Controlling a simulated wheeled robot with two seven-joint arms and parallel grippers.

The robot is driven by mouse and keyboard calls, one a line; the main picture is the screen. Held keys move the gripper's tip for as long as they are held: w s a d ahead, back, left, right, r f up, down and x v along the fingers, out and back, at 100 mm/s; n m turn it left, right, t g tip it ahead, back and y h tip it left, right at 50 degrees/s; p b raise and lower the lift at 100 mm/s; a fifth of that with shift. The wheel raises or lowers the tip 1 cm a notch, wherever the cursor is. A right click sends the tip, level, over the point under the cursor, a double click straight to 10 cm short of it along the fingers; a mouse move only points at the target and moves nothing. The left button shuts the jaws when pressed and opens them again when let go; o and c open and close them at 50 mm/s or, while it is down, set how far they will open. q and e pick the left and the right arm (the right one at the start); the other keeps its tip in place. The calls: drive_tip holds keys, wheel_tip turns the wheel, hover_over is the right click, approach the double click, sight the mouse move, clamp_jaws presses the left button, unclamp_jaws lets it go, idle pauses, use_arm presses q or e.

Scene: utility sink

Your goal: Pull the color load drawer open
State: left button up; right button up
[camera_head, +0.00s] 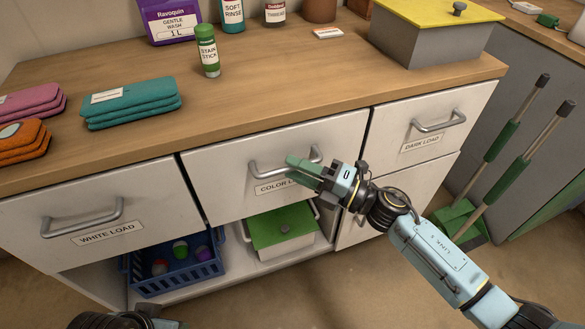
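The color load drawer (225,183) is the middle white drawer front, with a grey bar handle (264,175) and a partly covered "COLOR LOAD" label (268,188). It looks flush with its neighbours. My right gripper (289,169) is at the right part of this handle. Its two green fingers are apart, one above and one below the bar, pointing left. I cannot tell whether they press on the bar. Part of my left arm shows at the bottom left edge; its fingers are out of the picture.
The white load drawer (150,215) is left, the dark load drawer (390,150) right. A blue basket (180,279) and a green-lidded box (283,232) stand below. Folded cloths, bottles and a yellow-lidded box (430,35) stand on the wooden counter (270,90). Green-gripped tools lean at right.

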drive_tip(key=shift+x, duration=0.75)
clamp_jaws()
